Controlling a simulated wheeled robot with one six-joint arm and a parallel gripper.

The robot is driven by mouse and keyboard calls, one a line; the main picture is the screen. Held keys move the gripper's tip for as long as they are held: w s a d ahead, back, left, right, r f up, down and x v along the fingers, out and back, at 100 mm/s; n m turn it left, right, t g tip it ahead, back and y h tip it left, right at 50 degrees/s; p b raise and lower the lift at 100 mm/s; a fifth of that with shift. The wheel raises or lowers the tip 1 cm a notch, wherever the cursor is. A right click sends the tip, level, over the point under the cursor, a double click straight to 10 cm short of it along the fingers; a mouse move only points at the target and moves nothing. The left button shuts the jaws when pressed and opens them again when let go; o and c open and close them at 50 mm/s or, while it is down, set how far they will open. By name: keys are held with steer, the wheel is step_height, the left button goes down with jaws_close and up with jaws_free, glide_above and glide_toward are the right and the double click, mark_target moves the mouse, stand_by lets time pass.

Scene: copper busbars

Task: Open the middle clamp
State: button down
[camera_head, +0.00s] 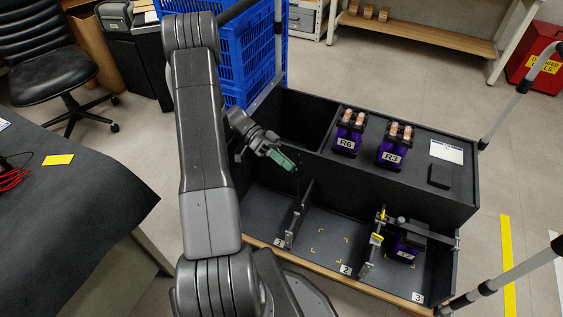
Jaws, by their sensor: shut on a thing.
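My gripper (277,153) is above the left part of the black tray, near its inner wall. It is shut on a small green piece; I cannot tell if this belongs to a clamp. A dark upright part (300,213) stands between bays 1 and 2, below and right of the gripper, with a thin dark line above it. The middle bay, marked 2 (333,240), is empty, with yellow corner marks on its floor. In bay 3, a clamp with yellow parts (377,238) and a grey bar lies across a purple module (408,245).
Purple modules R6 (346,142) and R3 (394,152) stand on the tray's raised back deck, beside a white label (447,151) and a black block (439,176). Blue crates (235,55) rise behind the gripper. A dark-covered table (75,195) is at left.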

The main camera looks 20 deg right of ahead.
steer(key=shift+a+f, duration=0.1)
stand_by(0.3)
steer(key=c, duration=1.2)
jaws_free()
steer(key=shift+c, duration=0.2)
step_height(320, 180, up, 10)
steer(key=p, duration=0.2)
